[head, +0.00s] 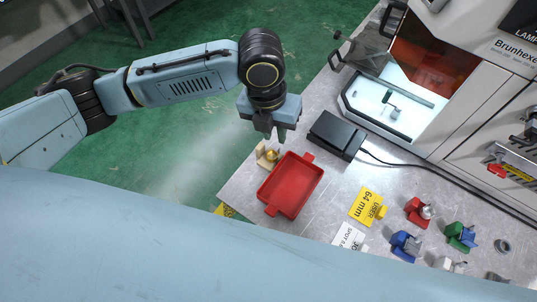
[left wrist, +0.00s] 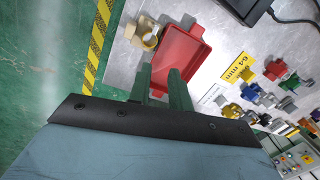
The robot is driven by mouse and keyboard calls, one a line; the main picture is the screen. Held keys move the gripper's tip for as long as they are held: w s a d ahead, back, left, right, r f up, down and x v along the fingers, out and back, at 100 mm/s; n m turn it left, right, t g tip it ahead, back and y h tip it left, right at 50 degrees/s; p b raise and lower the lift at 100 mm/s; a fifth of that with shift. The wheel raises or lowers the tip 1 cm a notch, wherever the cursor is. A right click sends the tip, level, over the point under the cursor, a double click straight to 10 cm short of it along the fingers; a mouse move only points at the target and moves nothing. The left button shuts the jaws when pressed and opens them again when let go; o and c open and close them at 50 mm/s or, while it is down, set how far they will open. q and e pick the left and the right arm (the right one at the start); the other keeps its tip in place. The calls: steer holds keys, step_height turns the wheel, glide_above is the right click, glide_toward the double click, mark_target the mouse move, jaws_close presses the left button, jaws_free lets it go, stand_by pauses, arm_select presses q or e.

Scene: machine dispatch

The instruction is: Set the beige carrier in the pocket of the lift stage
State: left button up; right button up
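The beige carrier (head: 265,156) stands at the left edge of the metal table, with a brass-coloured round part on it. In the left wrist view the carrier (left wrist: 137,36) is beyond my fingertips. My left gripper (head: 275,136) is above the table edge, close to the carrier and apart from it. Its two fingers (left wrist: 159,80) are spread with nothing between them. A small stage-like fixture (head: 391,97) is inside the bright chamber of the machine; I cannot make out its pocket. My right gripper is not in view.
A red tray (head: 291,184) lies beside the carrier, and a black box (head: 336,135) with a cable lies behind it. Red (head: 418,211), blue (head: 405,245) and green (head: 461,236) carriers stand at the right near yellow (head: 367,204) and white labels. The machine (head: 470,95) stands behind.

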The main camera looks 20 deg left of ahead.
mark_target(260, 146)
arm_select(q)
steer(key=w+a+r+m+y, duration=0.1)
steer(key=w+a+m, duration=0.2)
steer(key=a, duration=0.1)
steer(key=f, duration=0.4)
steer(key=f+b, duration=0.1)
steer(key=f, duration=0.7)
steer(key=shift+s+f, duration=0.25)
steer(key=shift+f, duration=0.1)
jaws_close()
